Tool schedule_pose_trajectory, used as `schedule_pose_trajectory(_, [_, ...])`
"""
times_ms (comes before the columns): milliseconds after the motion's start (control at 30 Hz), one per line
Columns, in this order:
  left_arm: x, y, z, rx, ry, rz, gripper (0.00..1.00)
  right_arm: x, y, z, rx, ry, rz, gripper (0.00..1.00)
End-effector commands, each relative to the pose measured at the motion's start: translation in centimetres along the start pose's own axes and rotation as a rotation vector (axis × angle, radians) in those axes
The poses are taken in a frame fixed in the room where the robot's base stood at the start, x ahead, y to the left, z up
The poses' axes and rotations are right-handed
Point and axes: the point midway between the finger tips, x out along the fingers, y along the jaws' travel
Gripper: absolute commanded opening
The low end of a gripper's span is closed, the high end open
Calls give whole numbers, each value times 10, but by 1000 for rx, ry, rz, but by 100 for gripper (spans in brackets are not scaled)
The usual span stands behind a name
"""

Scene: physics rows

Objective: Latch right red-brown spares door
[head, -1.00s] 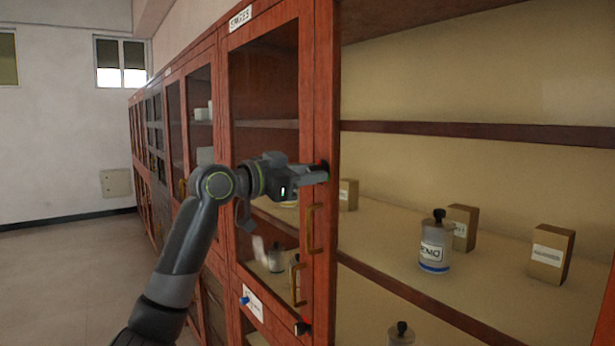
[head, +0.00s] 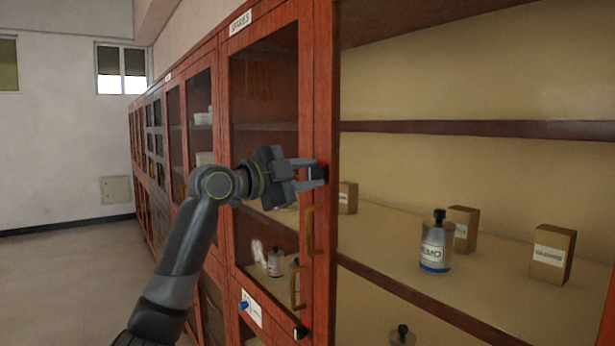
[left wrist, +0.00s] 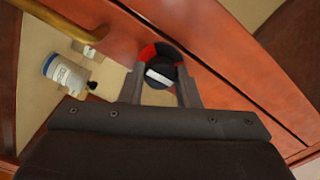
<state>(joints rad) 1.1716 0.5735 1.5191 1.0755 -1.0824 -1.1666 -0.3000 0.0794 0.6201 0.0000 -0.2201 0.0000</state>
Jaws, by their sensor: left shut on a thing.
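The red-brown glazed spares door (head: 306,110) stands upright under a white label (head: 240,22); its right edge looks flush with the post beside it. A black latch knob with a white mark (left wrist: 160,73) and a red patch behind it sits near that edge. My left gripper (head: 321,172) is shut on this knob, one finger on each side, as the left wrist view (left wrist: 160,85) shows. The fingers partly hide the knob in the head view. A brass handle (head: 310,231) is just below. My right gripper is not in view.
Right of the post are open shelves with a labelled bottle (head: 435,243) and small boxes (head: 552,254). Floor (head: 75,265) at the left is clear.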

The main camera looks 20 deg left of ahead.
Motion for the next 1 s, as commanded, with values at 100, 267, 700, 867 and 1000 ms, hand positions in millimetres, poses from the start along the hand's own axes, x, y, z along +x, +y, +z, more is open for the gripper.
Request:
schedule_pose_trajectory(100, [0, 0, 0, 36, 0, 0, 7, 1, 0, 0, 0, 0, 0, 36])
schedule_pose_trajectory(267, [0, 0, 0, 60, 0, 1, 7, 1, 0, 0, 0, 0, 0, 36])
schedule_pose_trajectory(700, [0, 0, 0, 68, 0, 1, 31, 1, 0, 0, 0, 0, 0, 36])
schedule_pose_trajectory(867, [0, 0, 0, 67, 0, 1, 51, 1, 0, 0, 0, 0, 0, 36])
schedule_pose_trajectory(1000, [0, 0, 0, 66, 0, 1, 51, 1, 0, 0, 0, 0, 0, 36])
